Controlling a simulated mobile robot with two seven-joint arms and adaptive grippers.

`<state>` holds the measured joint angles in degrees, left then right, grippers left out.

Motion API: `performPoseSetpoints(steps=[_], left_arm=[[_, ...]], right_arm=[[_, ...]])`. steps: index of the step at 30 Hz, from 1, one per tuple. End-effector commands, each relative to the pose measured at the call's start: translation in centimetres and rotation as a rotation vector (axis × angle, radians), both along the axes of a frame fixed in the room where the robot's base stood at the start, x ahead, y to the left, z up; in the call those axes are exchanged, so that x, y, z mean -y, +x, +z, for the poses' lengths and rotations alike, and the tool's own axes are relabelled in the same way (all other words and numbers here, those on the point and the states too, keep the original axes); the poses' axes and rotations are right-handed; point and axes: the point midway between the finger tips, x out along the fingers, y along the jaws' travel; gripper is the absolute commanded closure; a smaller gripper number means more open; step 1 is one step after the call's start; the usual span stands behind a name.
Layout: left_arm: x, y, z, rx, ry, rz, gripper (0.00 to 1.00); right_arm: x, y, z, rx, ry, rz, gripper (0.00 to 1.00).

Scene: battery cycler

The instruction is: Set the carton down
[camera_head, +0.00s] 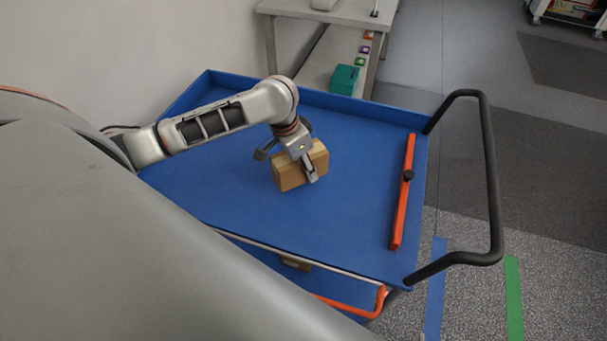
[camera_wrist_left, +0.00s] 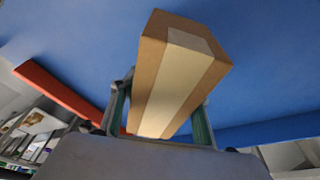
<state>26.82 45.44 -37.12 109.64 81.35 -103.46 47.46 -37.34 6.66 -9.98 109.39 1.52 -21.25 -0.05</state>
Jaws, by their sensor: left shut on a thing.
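The carton (camera_head: 287,177) is a small brown box with a paler tape strip. It is in the middle of the blue cart top (camera_head: 350,225) in the head view. My left gripper (camera_head: 296,172) comes in from above and is shut on the carton, with a finger on each side. In the left wrist view the carton (camera_wrist_left: 180,75) sits between the fingers (camera_wrist_left: 160,120), with the blue surface behind it. I cannot tell whether its underside touches the cart top. My right gripper is not in view.
An orange bar (camera_head: 403,195) with a black knob lies along the right side of the cart top. A black handle (camera_head: 490,180) sticks out at the right. Raised rims edge the tray. The blue surface around the carton is clear. A grey table (camera_head: 345,12) stands behind.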

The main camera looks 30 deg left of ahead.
Motion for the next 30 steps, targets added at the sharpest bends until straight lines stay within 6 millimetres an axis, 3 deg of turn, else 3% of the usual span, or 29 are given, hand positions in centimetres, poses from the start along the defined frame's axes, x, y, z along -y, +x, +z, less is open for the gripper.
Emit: performPoseSetpoints(steps=[10,23,24,25,30], left_arm=[[0.0,0.0,-4.1,-0.001,-0.001,0.001,0.82],[0.0,0.0,-4.6,0.0,0.0,0.0,0.82],[0.0,0.0,-4.6,0.0,0.0,0.0,0.44],[0.0,0.0,-4.6,0.0,0.0,0.0,0.37],[0.0,0.0,-4.6,-0.001,0.0,0.0,0.37]], right_arm=[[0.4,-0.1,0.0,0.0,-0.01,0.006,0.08],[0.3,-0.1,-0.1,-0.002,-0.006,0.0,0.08],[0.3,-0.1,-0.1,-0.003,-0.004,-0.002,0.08],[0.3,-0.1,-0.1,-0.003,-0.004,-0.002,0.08],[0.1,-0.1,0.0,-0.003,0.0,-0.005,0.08]])
